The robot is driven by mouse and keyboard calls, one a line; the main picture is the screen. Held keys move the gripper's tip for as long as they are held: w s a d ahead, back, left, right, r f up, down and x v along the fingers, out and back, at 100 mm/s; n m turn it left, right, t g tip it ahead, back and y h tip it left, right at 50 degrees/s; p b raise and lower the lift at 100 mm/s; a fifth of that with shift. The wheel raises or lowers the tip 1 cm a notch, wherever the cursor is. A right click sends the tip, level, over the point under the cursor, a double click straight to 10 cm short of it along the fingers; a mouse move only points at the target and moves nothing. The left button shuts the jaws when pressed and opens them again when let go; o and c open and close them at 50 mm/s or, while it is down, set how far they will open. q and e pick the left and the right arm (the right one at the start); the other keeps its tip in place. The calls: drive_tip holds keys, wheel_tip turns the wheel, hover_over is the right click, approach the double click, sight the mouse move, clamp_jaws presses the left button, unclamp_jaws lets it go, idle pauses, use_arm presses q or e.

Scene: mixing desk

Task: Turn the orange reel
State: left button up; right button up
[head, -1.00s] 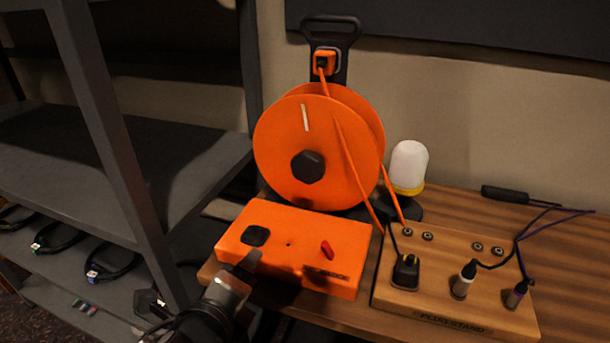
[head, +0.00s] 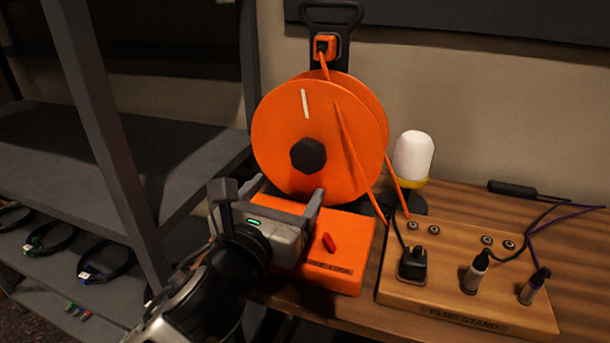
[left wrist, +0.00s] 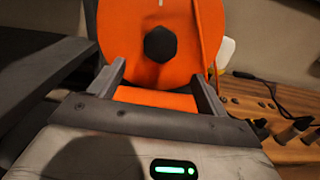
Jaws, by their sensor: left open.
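The orange reel (head: 275,128) stands upright behind its orange base box (head: 348,262). It has a black hexagonal knob (head: 308,155) at its centre and a white mark (head: 305,103) near the top of its face. My left gripper (head: 268,192) is open and empty, in front of the reel and over the left part of the box, below the knob. In the left wrist view, the reel (left wrist: 120,35) and its knob (left wrist: 160,43) show beyond and between the open fingers (left wrist: 167,82), apart from them. My right gripper is not in view.
A wooden plug stand (head: 450,312) with several plugs and sockets is at the right. A white lamp (head: 412,155) stands behind it. A red switch (head: 329,243) is on the box. Dark shelves (head: 60,165) fill the left side. An orange cord (head: 352,150) runs down the reel's front.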

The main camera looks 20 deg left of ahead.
sight(306, 163)
use_arm(q)
drive_tip(key=w, duration=0.9)
drive_tip(key=shift+w+d, duration=0.15)
drive_tip(key=shift+w, duration=0.15)
